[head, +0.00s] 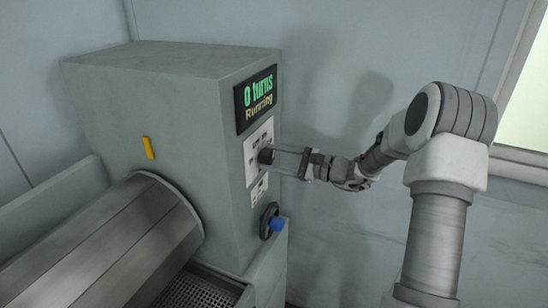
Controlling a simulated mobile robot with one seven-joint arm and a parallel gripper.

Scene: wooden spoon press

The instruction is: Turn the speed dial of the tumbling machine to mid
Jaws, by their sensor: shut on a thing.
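The tumbling machine (170,95) is a large grey-green box at the left. Its display (256,99) reads "0 turns" in green and "Running" in yellow. Below the display, a dark round speed dial (266,155) sits on a white panel (250,145) with small markings. My gripper (276,160) reaches in from the right and its thin fingers are shut on the dial. The markings are too small to read, and I cannot tell which setting the dial points to.
A dark handwheel with a blue knob (278,224) is mounted below the dial. A slatted drum (120,250) lies at the lower left above a perforated tray (200,292). A yellow tab (148,148) is on the machine's front. A wall stands behind.

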